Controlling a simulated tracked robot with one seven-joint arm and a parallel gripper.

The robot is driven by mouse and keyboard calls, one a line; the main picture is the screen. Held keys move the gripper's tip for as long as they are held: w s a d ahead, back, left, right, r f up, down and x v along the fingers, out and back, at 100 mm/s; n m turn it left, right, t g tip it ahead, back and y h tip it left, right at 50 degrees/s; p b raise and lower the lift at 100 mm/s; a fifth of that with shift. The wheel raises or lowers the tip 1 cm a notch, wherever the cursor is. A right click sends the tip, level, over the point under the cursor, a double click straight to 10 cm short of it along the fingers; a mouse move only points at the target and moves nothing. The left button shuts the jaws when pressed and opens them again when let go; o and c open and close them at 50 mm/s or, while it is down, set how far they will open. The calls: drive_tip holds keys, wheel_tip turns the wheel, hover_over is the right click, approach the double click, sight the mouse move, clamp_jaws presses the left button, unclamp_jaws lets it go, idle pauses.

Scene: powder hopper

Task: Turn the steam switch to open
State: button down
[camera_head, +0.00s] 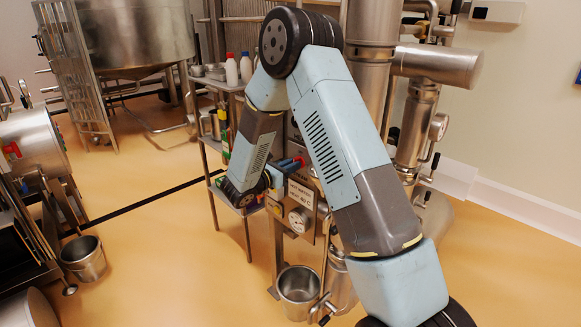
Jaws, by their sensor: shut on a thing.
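My arm reaches up and over, then down to the panel (301,218) in the middle of the view. My gripper (273,177) is at the panel's left side, small and partly hidden by my wrist. It is shut on what appears to be the steam switch, but the grip itself is hard to see. A blue and red part (290,163) shows just above and right of the gripper. The switch's position cannot be made out.
A steel bucket (299,290) stands below. A shelf rack with white bottles (231,69) is behind my forearm. Thick steel pipes (437,64) stand right.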

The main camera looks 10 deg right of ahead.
drive_tip(key=shift+s+d+f+m, duration=0.1)
drive_tip(key=shift+f+m, duration=0.05)
drive_tip(key=shift+m, duration=2.95)
drive_tip(key=shift+s+f+m, duration=0.1)
drive_tip(key=shift+s+m, duration=0.05)
drive_tip(key=shift+m, duration=2.95)
drive_tip(key=shift+s+d+f+m, duration=0.1)
drive_tip(key=shift+f+m, duration=0.05)
drive_tip(key=shift+m, duration=2.95)
drive_tip(key=shift+f, duration=0.1)
drive_tip(key=c, duration=1.3)
unclamp_jaws()
drive_tip(key=shift+c, duration=0.2)
drive_tip(key=shift+o, duration=1.3)
drive_tip(key=shift+w+a, duration=0.1)
drive_tip(key=shift+r, duration=0.2)
drive_tip(key=v, duration=1.3)
drive_tip(key=shift+s+a, duration=0.2)
drive_tip(key=shift+a, duration=0.15)
drive_tip(key=shift+f, duration=0.1)
